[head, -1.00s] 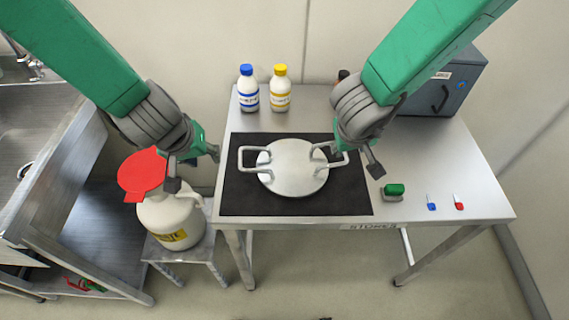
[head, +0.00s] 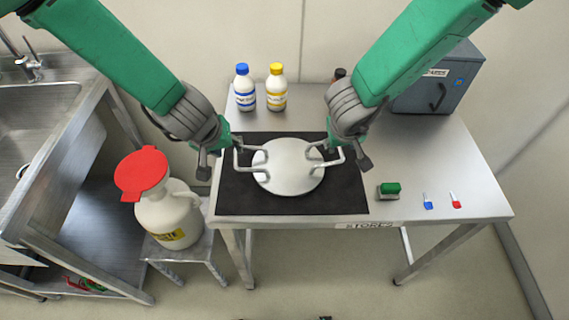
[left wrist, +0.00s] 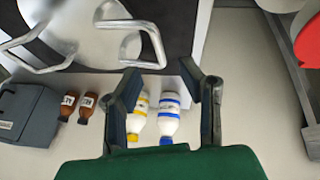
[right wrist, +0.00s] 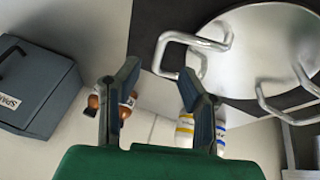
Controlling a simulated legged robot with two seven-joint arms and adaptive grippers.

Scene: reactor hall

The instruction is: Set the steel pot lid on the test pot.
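A round steel lid-like disc (head: 290,168) with a bent-rod handle on each side lies over the black mat on the table. A separate pot body cannot be made out beneath it. My left gripper (head: 222,158) is open at the left handle (head: 240,160). In the left wrist view a handle end (left wrist: 158,55) shows ahead of the parted fingers (left wrist: 160,80). My right gripper (head: 345,155) is open at the right handle (head: 330,163). In the right wrist view a handle end (right wrist: 160,58) shows ahead, between the parted fingertips (right wrist: 158,75). Neither gripper visibly grips a handle.
Blue-capped (head: 244,88) and yellow-capped (head: 276,88) bottles stand at the table's back, with a grey box (head: 440,85) behind right. A green-topped block (head: 389,189) and blue and red items lie right of the mat (head: 345,195). A red-lidded waste jug (head: 168,215) stands left.

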